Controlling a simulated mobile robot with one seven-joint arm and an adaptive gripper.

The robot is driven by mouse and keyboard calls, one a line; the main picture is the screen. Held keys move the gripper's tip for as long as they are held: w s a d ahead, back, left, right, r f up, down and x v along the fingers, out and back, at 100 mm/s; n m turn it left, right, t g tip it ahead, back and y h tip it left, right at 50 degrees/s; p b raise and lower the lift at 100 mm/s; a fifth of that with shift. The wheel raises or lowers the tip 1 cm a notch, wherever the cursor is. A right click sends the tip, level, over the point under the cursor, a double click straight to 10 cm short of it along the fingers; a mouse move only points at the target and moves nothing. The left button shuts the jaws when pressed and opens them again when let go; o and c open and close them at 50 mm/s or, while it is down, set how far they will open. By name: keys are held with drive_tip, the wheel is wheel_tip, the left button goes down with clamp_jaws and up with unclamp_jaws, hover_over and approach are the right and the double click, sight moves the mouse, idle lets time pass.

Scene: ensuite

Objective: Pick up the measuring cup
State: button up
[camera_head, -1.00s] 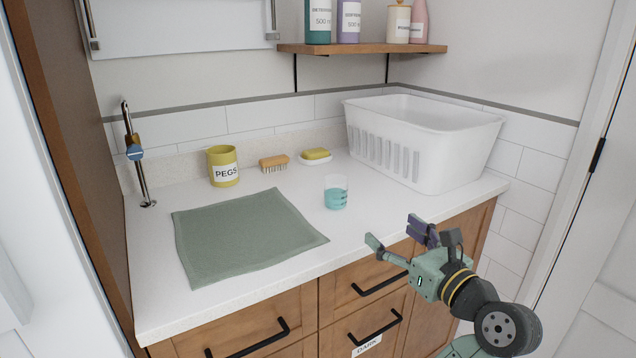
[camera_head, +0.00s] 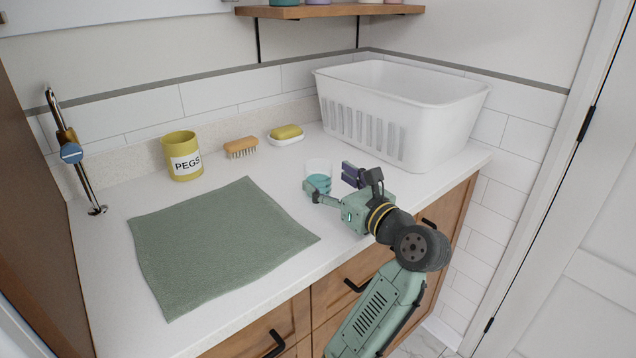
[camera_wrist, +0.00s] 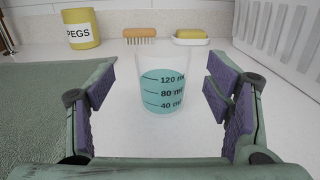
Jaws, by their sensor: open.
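The measuring cup (camera_head: 318,174) is a small clear cup with blue-green liquid, upright on the white counter. In the wrist view the cup (camera_wrist: 163,88) shows dark volume marks and stands centred ahead, between the lines of the two fingers. My gripper (camera_head: 330,182) is open and empty, low over the counter just in front of the cup. In the wrist view my gripper (camera_wrist: 162,102) has its purple pads spread to either side, with clear space between each pad and the cup. One finger partly covers the cup's lower part in the head view.
A white laundry basket (camera_head: 440,88) stands at the back right. A yellow pegs pot (camera_head: 182,157), a wooden brush (camera_head: 240,146) and a yellow soap on a dish (camera_head: 286,134) stand along the back. A green cloth (camera_head: 220,240) lies at left. The counter around the cup is clear.

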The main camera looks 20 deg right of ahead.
drive_tip(key=x, duration=0.1)
drive_tip(key=p+x, duration=0.1)
drive_tip(key=x, duration=0.2)
drive_tip(key=shift+d+r, duration=0.1)
drive_tip(key=shift+r, duration=0.25)
drive_tip(key=shift+w+f, duration=0.1)
drive_tip(key=shift+w, duration=0.35)
drive_tip(key=shift+c, duration=0.4)
drive_tip(key=c, duration=1.2)
